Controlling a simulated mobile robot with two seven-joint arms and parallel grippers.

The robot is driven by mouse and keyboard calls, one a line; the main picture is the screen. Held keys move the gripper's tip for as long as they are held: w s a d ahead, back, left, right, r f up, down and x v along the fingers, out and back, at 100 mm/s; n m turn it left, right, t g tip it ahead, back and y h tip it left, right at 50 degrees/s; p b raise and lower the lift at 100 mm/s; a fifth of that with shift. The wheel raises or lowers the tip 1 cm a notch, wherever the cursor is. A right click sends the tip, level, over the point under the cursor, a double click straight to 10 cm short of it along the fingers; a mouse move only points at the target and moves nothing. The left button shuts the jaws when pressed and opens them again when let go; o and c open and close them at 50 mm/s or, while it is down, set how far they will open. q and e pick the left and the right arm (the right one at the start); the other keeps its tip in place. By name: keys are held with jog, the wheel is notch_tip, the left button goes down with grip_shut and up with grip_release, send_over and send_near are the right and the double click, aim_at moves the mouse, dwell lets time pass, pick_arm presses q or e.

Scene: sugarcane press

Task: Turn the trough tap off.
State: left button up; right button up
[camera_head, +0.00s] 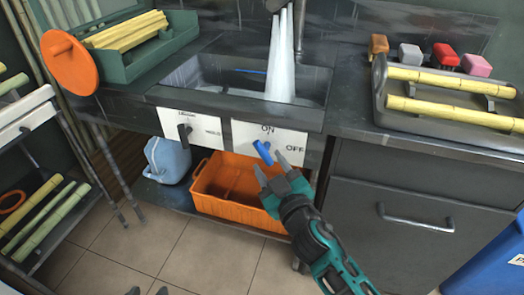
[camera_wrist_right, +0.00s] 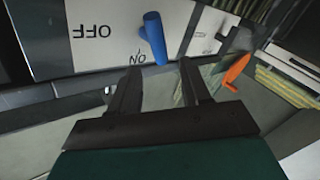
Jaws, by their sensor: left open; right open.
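The trough tap's blue lever (camera_head: 262,152) is on a white panel (camera_head: 242,133) marked ON and OFF, on the front of the trough. Its upper end is near ON, and OFF is to its lower right. White water (camera_head: 279,60) streams into the trough (camera_head: 200,77). My right gripper (camera_head: 271,168) is open just below and in front of the lever. In the right wrist view, the lever (camera_wrist_right: 154,38) lies just beyond the gap between its fingers (camera_wrist_right: 160,68); I see no grip on it. Only the tips of my left gripper (camera_head: 148,291) show at the bottom edge, apart.
A second white panel (camera_head: 205,131) with a dark lever (camera_head: 184,132) is left of the tap panel. A cane tray (camera_head: 380,100) is on the right counter. A drawer handle (camera_head: 415,221) protrudes at right.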

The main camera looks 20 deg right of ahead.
aim_at(261, 150)
jog(key=w, duration=0.5)
jog(key=shift+w+a, duration=0.2)
jog(key=shift+w, duration=0.15)
grip_shut()
